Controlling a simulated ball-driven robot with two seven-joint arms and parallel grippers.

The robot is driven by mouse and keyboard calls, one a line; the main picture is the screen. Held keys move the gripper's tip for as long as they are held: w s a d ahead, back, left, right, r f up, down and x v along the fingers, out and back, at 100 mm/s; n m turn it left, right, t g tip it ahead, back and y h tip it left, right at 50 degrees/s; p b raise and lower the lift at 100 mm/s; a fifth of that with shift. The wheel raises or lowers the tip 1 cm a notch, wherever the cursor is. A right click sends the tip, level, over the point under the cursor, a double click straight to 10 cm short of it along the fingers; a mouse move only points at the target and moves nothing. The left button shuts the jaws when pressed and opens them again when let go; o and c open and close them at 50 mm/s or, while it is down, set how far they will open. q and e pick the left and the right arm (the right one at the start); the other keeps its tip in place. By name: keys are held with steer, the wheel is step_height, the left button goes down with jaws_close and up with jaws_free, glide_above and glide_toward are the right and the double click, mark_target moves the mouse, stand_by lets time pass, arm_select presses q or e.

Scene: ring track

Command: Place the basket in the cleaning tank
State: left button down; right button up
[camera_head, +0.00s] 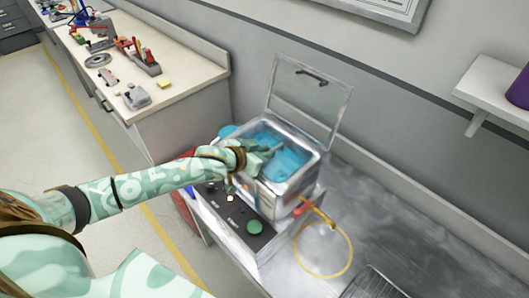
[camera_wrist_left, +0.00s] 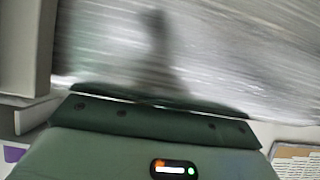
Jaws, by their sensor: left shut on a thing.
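The cleaning tank (camera_head: 292,190) is a square metal box on the counter, with its lid (camera_head: 308,98) raised behind it. Bright blue liquid (camera_head: 283,160) fills its inside. My left gripper (camera_head: 258,158) reaches over the tank's left rim, at its mouth. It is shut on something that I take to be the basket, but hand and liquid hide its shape. In the left wrist view, the green gripper body (camera_wrist_left: 150,135) sits before a blurred metal surface (camera_wrist_left: 220,60), and no basket can be made out. My right gripper is not in view.
A control panel with a green button (camera_head: 255,228) is at the tank's front. A yellow hose (camera_head: 322,250) loops on the metal counter. A dark ribbed rack (camera_head: 374,284) lies at the lower right. A workbench with tools (camera_head: 138,97) stands left. The counter right of the tank is mostly clear.

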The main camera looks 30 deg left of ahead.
arm_select(q)
steer(key=c, duration=1.5)
jaws_free()
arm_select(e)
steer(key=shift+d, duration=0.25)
